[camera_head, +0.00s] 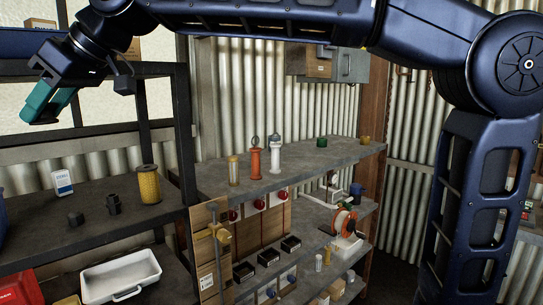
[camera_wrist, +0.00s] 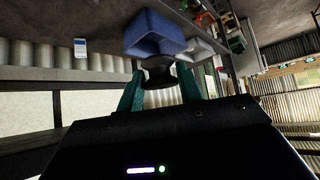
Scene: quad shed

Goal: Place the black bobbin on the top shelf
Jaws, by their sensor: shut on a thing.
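The black bobbin (camera_wrist: 158,72) is held between the teal fingers of my gripper (camera_wrist: 160,92) in the wrist view. In the head view my gripper (camera_head: 46,102) is at the upper left, in front of the left dark rack, above its middle shelf (camera_head: 100,232). The bobbin cannot be made out there. The left rack's top board (camera_head: 150,69) runs behind my gripper at about its height. The right-hand shelf unit has its own top board (camera_head: 310,160), with a red mill, a white mill and several small jars on it.
The left rack's middle shelf holds a yellow filter (camera_head: 149,184), a white-and-blue box (camera_head: 62,182) and two small dark parts (camera_head: 113,204). A white tray (camera_head: 121,276) sits below. A blue bin (camera_wrist: 152,32) shows in the wrist view. A wooden post (camera_head: 373,90) stands behind the right unit.

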